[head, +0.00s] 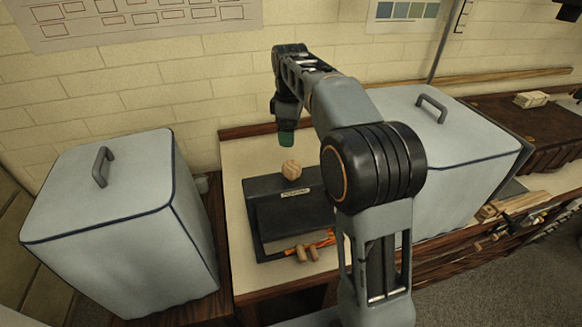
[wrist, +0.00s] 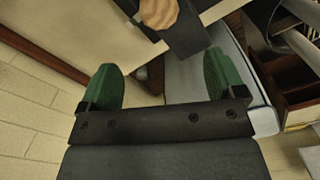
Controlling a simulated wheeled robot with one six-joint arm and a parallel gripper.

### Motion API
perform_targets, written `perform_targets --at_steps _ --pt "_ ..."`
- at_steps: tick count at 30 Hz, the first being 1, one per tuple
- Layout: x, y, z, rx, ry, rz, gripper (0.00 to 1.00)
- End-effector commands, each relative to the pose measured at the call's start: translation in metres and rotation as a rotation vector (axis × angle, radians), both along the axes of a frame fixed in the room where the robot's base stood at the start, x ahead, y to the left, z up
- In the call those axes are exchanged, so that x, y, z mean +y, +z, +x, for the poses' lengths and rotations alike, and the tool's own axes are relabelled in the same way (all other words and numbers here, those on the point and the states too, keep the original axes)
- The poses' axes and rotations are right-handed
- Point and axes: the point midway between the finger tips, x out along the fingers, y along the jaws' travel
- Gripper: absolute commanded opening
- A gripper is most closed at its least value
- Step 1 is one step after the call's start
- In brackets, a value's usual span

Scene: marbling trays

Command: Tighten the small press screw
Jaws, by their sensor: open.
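The small black press (head: 292,208) stands on the pale worktop, with a round wooden knob (head: 291,170) on its top, seemingly its screw handle. A small pale label is on the press just below the knob. My gripper (head: 287,138) hangs above the knob and slightly behind it, apart from it. In the wrist view, my gripper (wrist: 164,82) has its two green fingers spread wide with nothing between them. The wooden knob shows there at the top edge (wrist: 158,12), beyond the fingertips and partly cut off. Its screw shaft is hidden.
A large grey lidded box (head: 120,215) stands left of the worktop (head: 236,190), another (head: 450,140) to the right behind my arm. Wooden pegs (head: 307,254) and orange-red items lie at the press's front. A brick wall (head: 190,80) closes the back.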

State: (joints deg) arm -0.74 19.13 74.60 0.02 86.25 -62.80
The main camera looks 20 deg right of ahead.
Motion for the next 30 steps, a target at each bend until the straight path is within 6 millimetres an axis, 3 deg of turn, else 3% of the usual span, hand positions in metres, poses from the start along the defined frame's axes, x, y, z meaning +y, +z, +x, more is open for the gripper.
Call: perform_targets --at_steps 8,21,30 --pt "0.000 -0.016 0.000 0.001 0.099 0.000 0.89" --pt "0.000 -0.097 0.000 0.003 0.096 -0.001 0.89" --pt "0.000 -0.131 0.000 0.000 0.096 -0.001 0.89"
